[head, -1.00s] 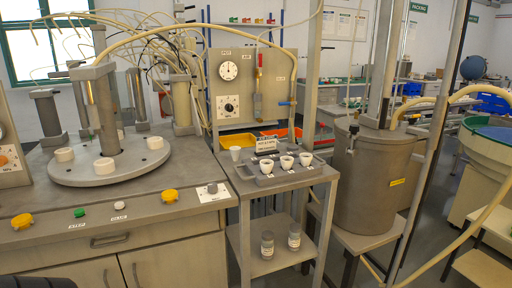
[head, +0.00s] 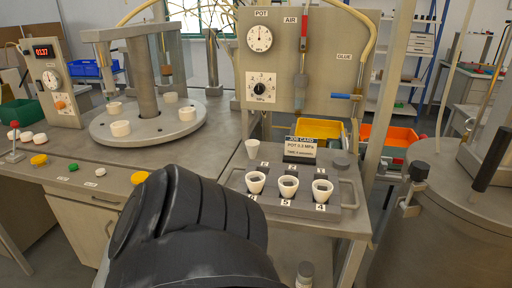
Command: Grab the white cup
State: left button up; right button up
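Three more white cups sit upright in the tray: a left one (head: 256,182), a middle one (head: 288,187) and a right one (head: 322,190). They have dark insides, and number labels lie in front of them. A black part of my own arm fills the bottom centre, in front of the tray's left side. No gripper fingers show, so neither gripper can be seen.
A job card (head: 300,149) stands behind the tray. A round turntable (head: 150,127) with white pieces is at left. A metal tank (head: 445,225) stands at right.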

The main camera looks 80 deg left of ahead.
aim_at(252, 150)
jog(key=u, duration=2.35)
